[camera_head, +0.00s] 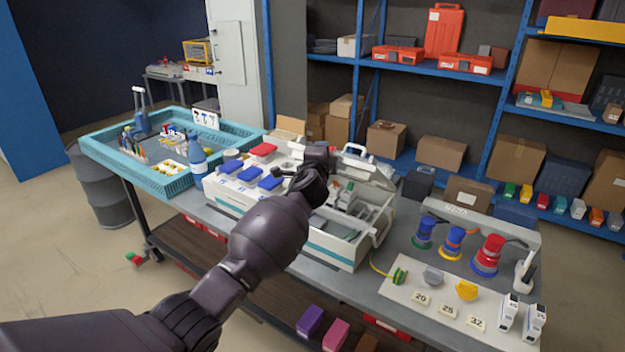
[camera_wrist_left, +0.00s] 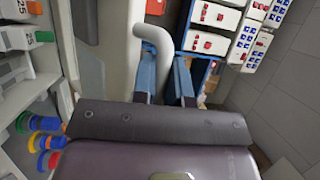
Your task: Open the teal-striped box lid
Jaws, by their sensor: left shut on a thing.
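The teal-striped box (camera_head: 322,246) stands on the grey table in the middle of the head view. Its front compartment is exposed, with grey dividers and small parts inside. Its pale grey lid (camera_head: 372,172) stands raised at the back, with a curved white handle (camera_head: 355,149) on top. My left gripper reaches over the box from the front left, and its wrist hides part of the box. In the left wrist view, the blue fingers of my left gripper (camera_wrist_left: 166,62) are shut on the curved handle (camera_wrist_left: 150,38). My right gripper is not in view.
A white box with blue and red lids (camera_head: 250,172) stands left of the striped box. A teal tray (camera_head: 170,180) of tools is further left. A sorting stand with coloured spools (camera_head: 452,243) and socket blocks is at the right. Shelves stand behind.

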